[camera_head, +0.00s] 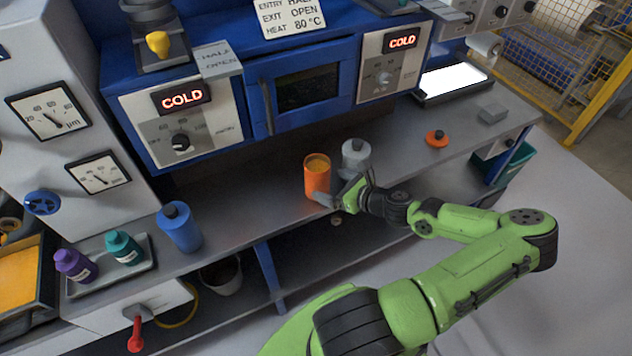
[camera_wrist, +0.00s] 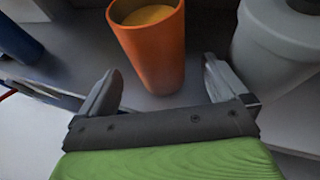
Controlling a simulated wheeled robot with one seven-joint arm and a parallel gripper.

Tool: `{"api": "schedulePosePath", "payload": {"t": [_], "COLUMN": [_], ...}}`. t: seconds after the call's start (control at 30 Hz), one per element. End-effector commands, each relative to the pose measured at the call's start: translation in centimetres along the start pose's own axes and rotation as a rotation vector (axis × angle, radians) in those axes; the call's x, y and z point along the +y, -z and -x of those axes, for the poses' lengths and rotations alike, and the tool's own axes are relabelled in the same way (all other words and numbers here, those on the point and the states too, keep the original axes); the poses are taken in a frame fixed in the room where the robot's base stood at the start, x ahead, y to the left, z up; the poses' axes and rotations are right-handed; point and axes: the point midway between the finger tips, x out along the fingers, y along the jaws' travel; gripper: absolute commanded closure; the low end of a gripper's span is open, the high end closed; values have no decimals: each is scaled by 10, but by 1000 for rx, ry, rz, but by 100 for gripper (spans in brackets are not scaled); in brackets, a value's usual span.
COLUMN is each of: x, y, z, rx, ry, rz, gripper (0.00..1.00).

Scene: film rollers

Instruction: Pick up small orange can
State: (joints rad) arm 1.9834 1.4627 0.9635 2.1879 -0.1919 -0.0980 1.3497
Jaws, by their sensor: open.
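The small orange can (camera_head: 316,178) stands upright on the grey counter, with a yellow-orange content or top inside its rim. In the wrist view the orange can (camera_wrist: 152,48) stands just beyond the fingertips, roughly centred between them. My gripper (camera_head: 340,196) is at the counter's front, close to the can's lower right side. In the wrist view my gripper (camera_wrist: 160,85) is open, with one finger to each side of the can's base and nothing held. Whether a finger touches the can I cannot tell.
A grey bottle (camera_head: 356,156) stands close to the right of the can, near the right finger. A blue bottle (camera_head: 179,227) stands to the left. An orange lid-like piece (camera_head: 437,138) lies further right. Machines with COLD displays (camera_head: 182,97) line the back. Counter left of the can is clear.

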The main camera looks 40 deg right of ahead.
Motion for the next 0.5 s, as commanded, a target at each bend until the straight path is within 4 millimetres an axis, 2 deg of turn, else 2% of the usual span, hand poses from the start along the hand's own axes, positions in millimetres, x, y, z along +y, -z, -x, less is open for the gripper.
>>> {"api": "schedulePosePath", "payload": {"t": [0.33,0.5], "x": [4,3], "y": [-1,-1], "z": [-55,-61], "rx": [-1,2], "ry": [-2,1], "rz": [2,2], "gripper": [0,0]}}
